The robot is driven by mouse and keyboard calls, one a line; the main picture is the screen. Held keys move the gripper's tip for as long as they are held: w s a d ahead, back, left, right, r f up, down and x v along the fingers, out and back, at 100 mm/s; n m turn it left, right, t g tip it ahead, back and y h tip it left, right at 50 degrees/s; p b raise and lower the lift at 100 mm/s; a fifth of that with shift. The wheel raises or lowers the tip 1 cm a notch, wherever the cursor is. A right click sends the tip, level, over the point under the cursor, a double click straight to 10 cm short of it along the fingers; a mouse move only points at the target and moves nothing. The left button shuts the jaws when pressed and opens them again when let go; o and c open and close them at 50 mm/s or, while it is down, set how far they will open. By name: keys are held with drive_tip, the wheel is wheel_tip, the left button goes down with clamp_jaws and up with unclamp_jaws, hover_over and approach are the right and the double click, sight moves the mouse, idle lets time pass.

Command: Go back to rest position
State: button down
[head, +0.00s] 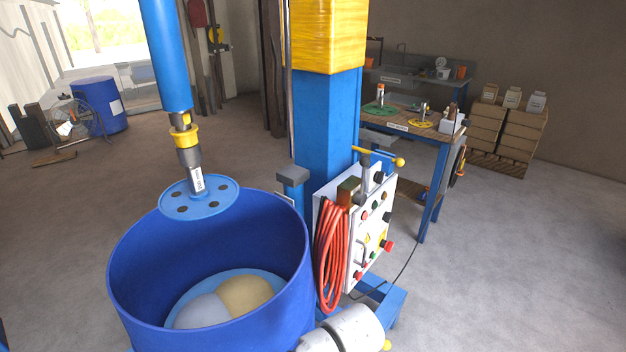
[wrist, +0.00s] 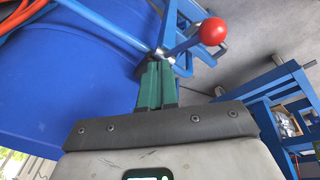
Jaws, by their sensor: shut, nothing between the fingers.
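My gripper (wrist: 158,70) shows in the wrist view with its two green fingers together and nothing between them. The fingertips lie beside the blue drum (wrist: 70,85), close to the base of a lever with a red ball knob (wrist: 212,32). I cannot tell whether they touch the lever. In the head view a rounded white part of my arm shows at the bottom edge, right of the drum (head: 210,300); the fingers are not seen there.
A blue column (head: 328,125) carries a white control panel (head: 368,235) with a coiled red hose (head: 332,255). A mixer disc (head: 200,198) hangs over the drum. A workbench (head: 410,125) and stacked boxes (head: 505,135) stand behind. Floor at right is clear.

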drive_tip(key=s+d+f+m+h, duration=0.1)
drive_tip(key=s+d+m+h, duration=0.1)
drive_tip(key=s+d+m, duration=1.8)
drive_tip(key=s+d, duration=0.5)
drive_tip(key=d, duration=0.1)
drive_tip(key=shift+s+f+h, duration=0.3)
drive_tip(key=shift+s+f, duration=0.1)
drive_tip(key=c, duration=1.8)
unclamp_jaws()
drive_tip(key=shift+a, duration=0.1)
